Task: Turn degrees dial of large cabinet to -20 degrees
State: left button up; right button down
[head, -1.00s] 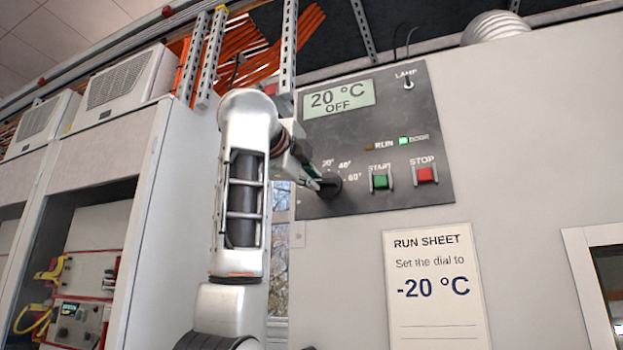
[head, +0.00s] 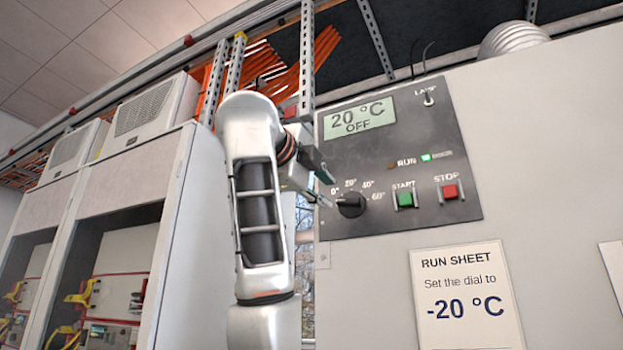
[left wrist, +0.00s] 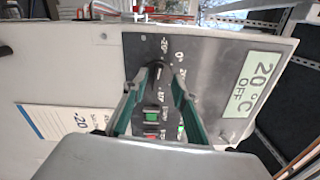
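The degrees dial (head: 350,205) is a black round knob on the dark control panel (head: 440,225) of the large cabinet. Labels 0°, 20°, 40° and 60° show around it; a -20 label shows in the left wrist view. The display (head: 360,117) reads 20 °C, OFF. I cannot tell the pointer's exact setting. My right gripper is not in view.
Green START (head: 404,199) and red STOP (head: 450,191) buttons sit right of the dial. A lamp switch (head: 429,97) is at the panel's top right. A run sheet (head: 468,330) below says to set the dial to -20 °C. White cabinets (head: 185,200) stand at left.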

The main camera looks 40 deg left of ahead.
pick_arm(q)
jog(key=v, duration=0.6)
jog(key=shift+s, duration=0.2)
jog(key=shift+d, duration=0.1)
